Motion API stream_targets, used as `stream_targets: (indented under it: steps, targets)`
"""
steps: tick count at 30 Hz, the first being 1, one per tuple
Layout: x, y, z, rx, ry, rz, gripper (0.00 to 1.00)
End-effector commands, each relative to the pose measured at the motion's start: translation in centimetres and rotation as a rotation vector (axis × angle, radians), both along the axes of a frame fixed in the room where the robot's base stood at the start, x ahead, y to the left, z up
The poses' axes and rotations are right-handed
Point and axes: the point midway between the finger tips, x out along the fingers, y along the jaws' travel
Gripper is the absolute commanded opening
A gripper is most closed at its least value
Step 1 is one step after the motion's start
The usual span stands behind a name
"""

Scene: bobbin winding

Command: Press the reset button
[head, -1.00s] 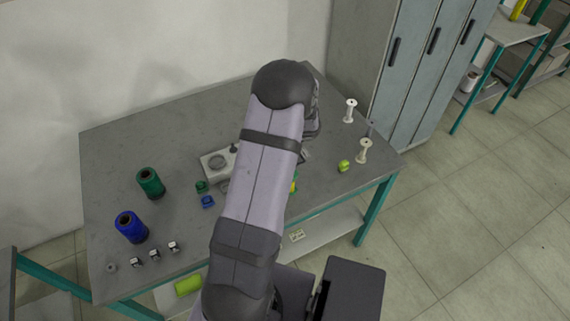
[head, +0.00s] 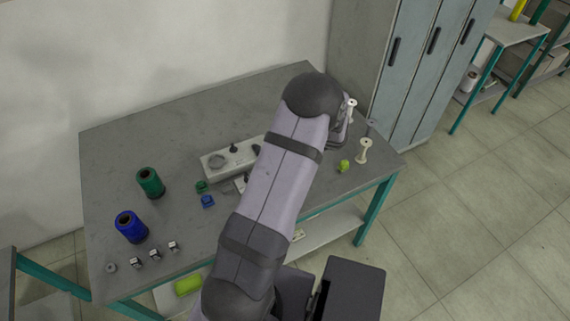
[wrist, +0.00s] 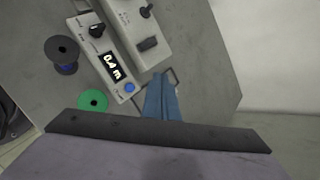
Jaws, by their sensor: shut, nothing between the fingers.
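In the wrist view a light grey counter box (wrist: 112,55) carries a black knob, a display reading "0.4 m" and a round blue button (wrist: 129,87) at its end near me. The button's label cannot be read, so I cannot tell for sure that it is the reset button. My gripper (wrist: 158,80) is shut and empty, its bluish fingers just right of the blue button and apart from it in the picture. Their height above it is unclear. In the head view my arm hides the gripper and most of the counter box.
A larger grey box (wrist: 137,30) with a lever and black block stands beside the counter. A dark spool (wrist: 62,55) and a green disc (wrist: 93,100) lie left. In the head view, green (head: 150,182) and blue (head: 130,227) spools and pale bobbins (head: 363,150) stand on the table.

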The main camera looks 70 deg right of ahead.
Motion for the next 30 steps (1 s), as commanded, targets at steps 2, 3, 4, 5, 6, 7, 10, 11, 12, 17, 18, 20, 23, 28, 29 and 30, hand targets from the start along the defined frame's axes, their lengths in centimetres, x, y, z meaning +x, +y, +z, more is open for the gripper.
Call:
stream_targets:
  steps: [2, 3, 4, 5, 6, 7, 10, 11, 12, 17, 18, 20, 23, 28, 29, 30]
  targets:
    - [0.0, 0.0, -0.5, 0.001, 0.0, 0.001, 0.0]
    - [0.0, 0.0, -0.8, 0.001, 0.0, 0.001, 0.0]
    - [0.0, 0.0, -1.0, 0.001, 0.0, 0.001, 0.0]
    - [0.0, 0.0, -1.2, 0.001, 0.0, 0.001, 0.0]
    - [0.0, 0.0, -1.6, 0.001, 0.0, 0.001, 0.0]
    - [0.0, 0.0, -1.8, 0.001, 0.0, 0.0, 0.0]
    - [0.0, 0.1, -2.9, 0.002, 0.0, 0.0, 0.0]
    - [0.0, 0.1, -3.3, 0.002, 0.0, 0.0, 0.0]
    - [0.0, 0.0, -3.8, 0.001, 0.0, 0.0, 0.0]
    - [0.0, 0.0, -5.7, 0.002, 0.001, 0.001, 0.0]
    - [0.0, 0.0, -6.2, 0.001, 0.0, 0.001, 0.0]
    - [0.0, 0.0, -7.0, 0.0, 0.0, 0.0, 0.0]
    - [0.0, 0.0, -7.8, -0.001, 0.0, 0.001, 0.0]
    - [0.0, 0.0, -8.5, -0.001, 0.0, 0.001, 0.0]
    - [0.0, 0.0, -8.6, -0.001, 0.0, 0.001, 0.0]
    - [0.0, 0.0, -8.6, -0.001, 0.0, 0.001, 0.0]
